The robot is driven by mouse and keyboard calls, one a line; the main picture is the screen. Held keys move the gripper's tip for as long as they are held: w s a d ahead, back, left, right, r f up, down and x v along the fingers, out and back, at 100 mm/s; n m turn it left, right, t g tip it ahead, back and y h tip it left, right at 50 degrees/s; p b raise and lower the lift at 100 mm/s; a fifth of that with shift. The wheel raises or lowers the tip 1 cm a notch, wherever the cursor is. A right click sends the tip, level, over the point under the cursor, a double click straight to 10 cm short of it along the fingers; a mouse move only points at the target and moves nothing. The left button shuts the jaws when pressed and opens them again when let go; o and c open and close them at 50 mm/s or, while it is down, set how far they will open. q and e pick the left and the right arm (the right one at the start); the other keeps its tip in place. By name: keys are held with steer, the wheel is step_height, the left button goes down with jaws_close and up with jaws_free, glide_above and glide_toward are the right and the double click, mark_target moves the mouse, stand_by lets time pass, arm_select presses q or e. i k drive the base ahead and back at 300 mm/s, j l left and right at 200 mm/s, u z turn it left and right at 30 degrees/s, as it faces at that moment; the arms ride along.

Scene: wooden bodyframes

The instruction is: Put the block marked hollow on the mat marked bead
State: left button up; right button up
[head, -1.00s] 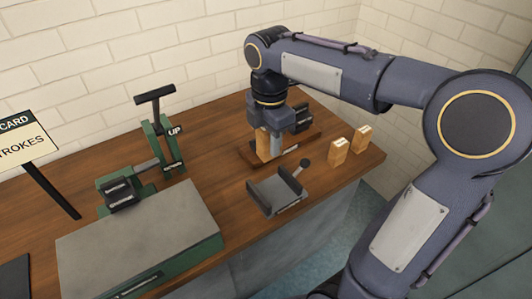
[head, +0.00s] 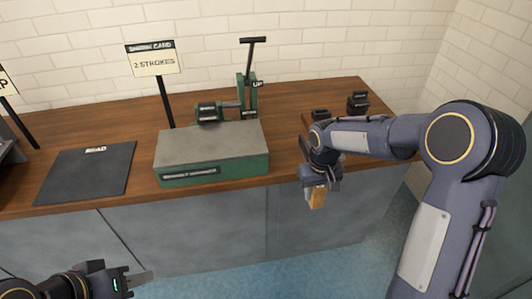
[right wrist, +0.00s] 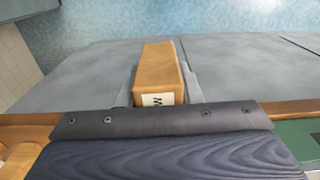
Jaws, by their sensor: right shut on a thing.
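My right gripper (head: 318,184) is shut on a wooden block (head: 316,197) and holds it in the air just in front of the bench's front edge. In the right wrist view the block (right wrist: 160,72) sits between the fingers, its white label partly hidden, with only a letter like W showing. The dark mat marked bead (head: 84,178) lies flat and bare on the bench at the left, well away from the block. My left gripper (head: 135,280) is low at the left front, below the bench top; its fingers do not show clearly.
A green machine with a grey flat top (head: 212,146) stands between the mat and my right gripper. Small dark objects (head: 357,102) stand at the back right.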

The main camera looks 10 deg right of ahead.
mark_target(86, 174)
steer(key=u, duration=0.4)
steer(key=j+u, duration=0.1)
steer(key=u, duration=0.3)
steer(key=i+u, duration=0.1)
steer(key=u, duration=0.7)
steer(key=i+j, duration=0.05)
